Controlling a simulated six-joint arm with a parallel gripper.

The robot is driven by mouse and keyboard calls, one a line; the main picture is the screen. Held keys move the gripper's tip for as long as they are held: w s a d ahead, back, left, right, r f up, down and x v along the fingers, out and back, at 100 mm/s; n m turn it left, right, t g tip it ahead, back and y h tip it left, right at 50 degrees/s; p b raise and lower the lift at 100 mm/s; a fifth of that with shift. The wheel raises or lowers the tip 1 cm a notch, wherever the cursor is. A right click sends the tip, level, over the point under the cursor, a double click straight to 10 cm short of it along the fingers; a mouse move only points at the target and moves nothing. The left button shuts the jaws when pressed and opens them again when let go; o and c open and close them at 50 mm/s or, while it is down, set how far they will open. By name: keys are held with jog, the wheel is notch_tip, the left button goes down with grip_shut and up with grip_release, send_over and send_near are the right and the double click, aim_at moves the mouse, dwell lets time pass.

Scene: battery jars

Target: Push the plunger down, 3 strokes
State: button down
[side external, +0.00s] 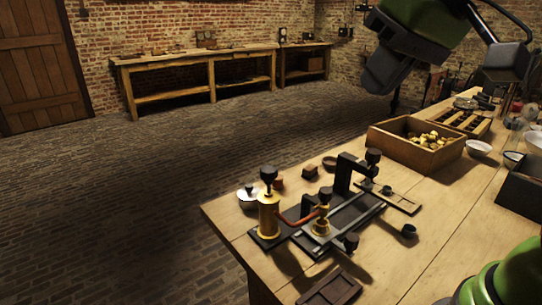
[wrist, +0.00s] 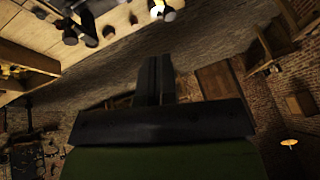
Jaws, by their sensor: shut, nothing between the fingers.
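A brass cylinder (side external: 268,217) with a black knob (side external: 268,175) on top stands upright at the left end of a dark base plate on the bench; this looks like the plunger. A red tube runs from it to a smaller brass fitting (side external: 320,226) with its own black knob. My gripper (side external: 376,84) is high above the bench at the upper right of the side view, well apart from the cylinder. In the wrist view my gripper's fingers (wrist: 155,72) are together and empty. Parts of the apparatus show small and dark at that view's top edge.
A black bracket (side external: 345,172) with a knob rises behind the brass fitting. A wooden box (side external: 416,146) of brass pieces, a slotted tray (side external: 465,122) and white bowls (side external: 478,148) stand further back. A small dark cup (side external: 409,231) is right of the base.

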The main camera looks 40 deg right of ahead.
jog(key=w+a+n+g, duration=0.1)
jog(key=w+a, duration=0.1)
jog(key=w, duration=0.6)
jog(key=n+g+h, duration=0.1)
jog(key=h, duration=0.1)
send_over(271, 170)
jog(key=s, duration=0.3)
notch_tip(271, 170, down, 3)
jog(key=shift+f, duration=0.1)
jog(key=shift+f, duration=0.1)
jog(key=x, duration=1.2)
jog(key=shift+s+a+f, duration=0.2)
jog(key=shift+s+f, duration=0.1)
jog(key=shift+f, duration=0.65)
jog(key=shift+f, duration=1.35)
